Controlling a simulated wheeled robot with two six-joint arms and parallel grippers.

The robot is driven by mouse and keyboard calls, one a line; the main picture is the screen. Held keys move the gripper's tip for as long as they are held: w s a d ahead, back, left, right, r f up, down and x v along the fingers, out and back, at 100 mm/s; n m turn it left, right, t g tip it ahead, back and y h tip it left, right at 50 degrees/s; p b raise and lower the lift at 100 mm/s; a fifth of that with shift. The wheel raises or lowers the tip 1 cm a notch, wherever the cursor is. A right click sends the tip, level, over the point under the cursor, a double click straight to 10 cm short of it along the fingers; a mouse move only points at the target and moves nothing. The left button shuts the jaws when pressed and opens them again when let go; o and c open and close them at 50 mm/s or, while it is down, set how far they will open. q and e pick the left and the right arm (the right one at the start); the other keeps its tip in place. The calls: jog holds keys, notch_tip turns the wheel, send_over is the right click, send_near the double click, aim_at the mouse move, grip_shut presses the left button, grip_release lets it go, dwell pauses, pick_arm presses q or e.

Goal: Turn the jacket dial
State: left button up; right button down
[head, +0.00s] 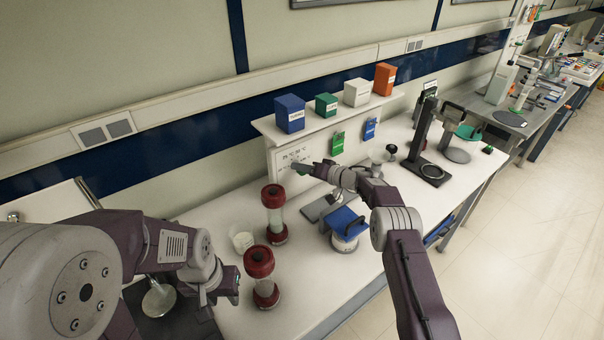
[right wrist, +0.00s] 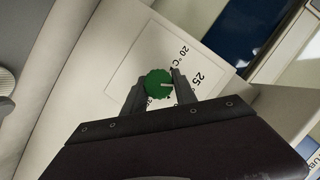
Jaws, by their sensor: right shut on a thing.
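The jacket dial (right wrist: 159,84) is a round green knob with a pale pointer line, on a white panel printed with temperature numbers. In the right wrist view the line points right, toward the 25 °C print. My right gripper (right wrist: 158,88) is shut on the dial, one finger on each side. In the head view my right gripper (head: 297,167) reaches the panel (head: 284,157) under the shelf, and the dial is mostly hidden there. My left gripper (head: 226,290) hangs at the lower left, near the front column, and its finger opening is not clear.
Two glass columns with dark red caps (head: 272,196) (head: 259,262) stand left of my right arm. A beaker (head: 241,237) and a blue-lidded jar (head: 345,228) stand nearby. Colored boxes (head: 290,113) line the shelf. A black stand (head: 424,130) is farther right.

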dwell(0.6)
jog(key=c, duration=1)
grip_release()
